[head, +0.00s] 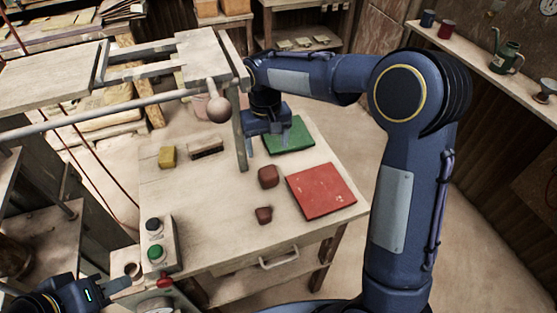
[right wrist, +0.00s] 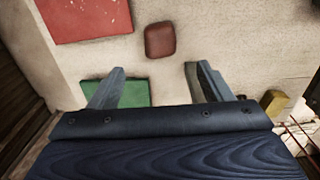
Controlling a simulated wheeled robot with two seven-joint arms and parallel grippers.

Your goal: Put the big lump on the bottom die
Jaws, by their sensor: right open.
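Two red-brown lumps sit on the wooden table. The bigger lump (head: 268,177) is left of the red mat, and the smaller lump (head: 263,215) is nearer the front edge. The bigger lump also shows in the right wrist view (right wrist: 160,40), beyond the fingertips. My right gripper (head: 267,138) is open and empty above the table by the green mat, behind the lumps. My left gripper (head: 112,287) is at the lower left, only partly in view. The press frame (head: 205,55) stands at the upper left; I cannot make out the bottom die clearly.
A red mat (head: 320,190) and a green mat (head: 289,137) lie on the right of the table. A yellow block (head: 167,157) and a brush (head: 206,149) lie left. A press post (head: 240,140) is beside my right gripper. A button box (head: 158,245) stands front left.

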